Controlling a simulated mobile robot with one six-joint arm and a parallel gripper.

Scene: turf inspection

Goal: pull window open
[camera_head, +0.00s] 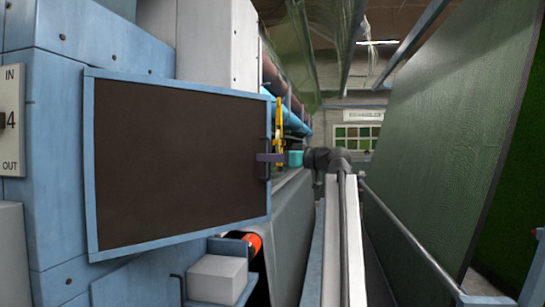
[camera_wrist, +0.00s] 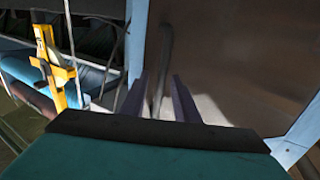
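The window (camera_head: 175,165) is a dark brown pane in a light blue frame, at the left of the head view. Its right edge projects past the blue casing, so it appears swung out. A thin dark upright handle (camera_head: 266,172) is near its right edge. In the wrist view the handle (camera_wrist: 165,50) runs between the two purple fingers of my gripper (camera_wrist: 159,78). The fingers stand apart with gaps beside the handle; no grip on it shows. In the head view my gripper (camera_head: 262,157) reaches the handle from the right, its teal body (camera_head: 295,158) behind.
Blue casing (camera_head: 50,150) with an IN/OUT sign (camera_head: 11,120) stands left. A grey block (camera_head: 217,279) sits below the window. A yellow fixture (camera_head: 279,118) and pipes are behind the gripper. A large green turf sheet (camera_head: 455,130) slopes down on the right.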

